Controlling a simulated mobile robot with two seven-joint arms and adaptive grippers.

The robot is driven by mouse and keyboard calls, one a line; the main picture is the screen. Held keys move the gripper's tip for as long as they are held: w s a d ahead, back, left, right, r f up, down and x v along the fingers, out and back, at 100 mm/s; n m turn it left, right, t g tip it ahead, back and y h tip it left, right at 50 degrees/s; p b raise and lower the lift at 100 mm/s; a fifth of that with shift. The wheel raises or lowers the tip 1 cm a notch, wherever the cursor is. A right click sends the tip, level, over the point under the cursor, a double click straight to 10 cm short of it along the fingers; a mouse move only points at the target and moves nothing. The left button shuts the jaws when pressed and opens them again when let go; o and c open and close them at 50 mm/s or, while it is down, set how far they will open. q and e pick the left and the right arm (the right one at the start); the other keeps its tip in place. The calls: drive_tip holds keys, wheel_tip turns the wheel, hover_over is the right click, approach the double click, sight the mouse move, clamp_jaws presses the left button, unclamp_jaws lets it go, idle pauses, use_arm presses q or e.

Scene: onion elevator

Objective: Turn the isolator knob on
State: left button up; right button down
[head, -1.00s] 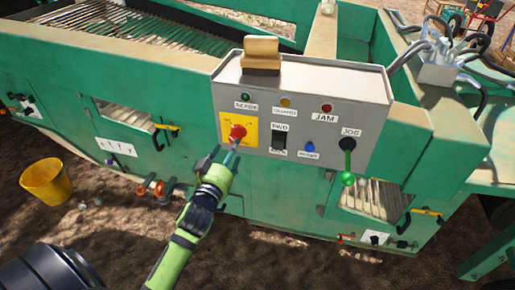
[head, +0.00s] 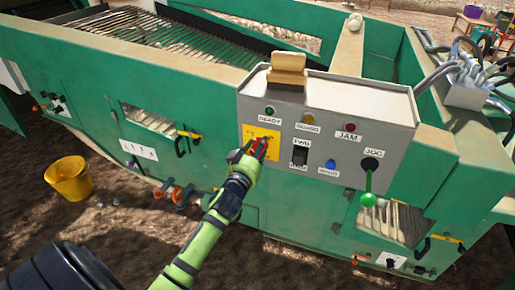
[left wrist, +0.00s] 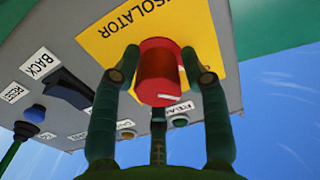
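The red isolator knob (head: 264,146) sits on a yellow plate (head: 250,132) at the left of the grey control box (head: 345,100). My left gripper (head: 258,150) is at the knob and partly hides it in the head view. The right gripper is not in view.
Beside the knob are a black rocker switch (head: 300,152), a blue button (head: 330,165) and a green-handled jog lever (head: 368,198). Lamps sit above them. A tan block (head: 287,70) rests on top of the box. A yellow bucket (head: 69,180) stands on the ground at left.

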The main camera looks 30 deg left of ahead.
use_arm(q)
drive_tip(key=c, duration=0.4)
drive_tip(key=shift+r, duration=0.1)
drive_tip(key=shift+r, duration=0.1)
drive_tip(key=m+p, duration=0.1)
drive_tip(key=m, duration=0.2)
drive_tip(key=shift+r, duration=0.15)
drive_tip(key=m+p, duration=0.1)
drive_tip(key=m, duration=0.3)
drive_tip(key=shift+w+m, duration=0.1)
drive_tip(key=shift+m, duration=0.2)
drive_tip(key=m, duration=0.5)
drive_tip(key=shift+d+m+p, duration=0.15)
drive_tip(key=shift+m+p, duration=0.15)
drive_tip(key=m, duration=0.4)
drive_tip(key=shift+d+f+m, duration=0.1)
drive_tip(key=shift+f+m, duration=0.15)
drive_tip(key=shift+m, duration=0.05)
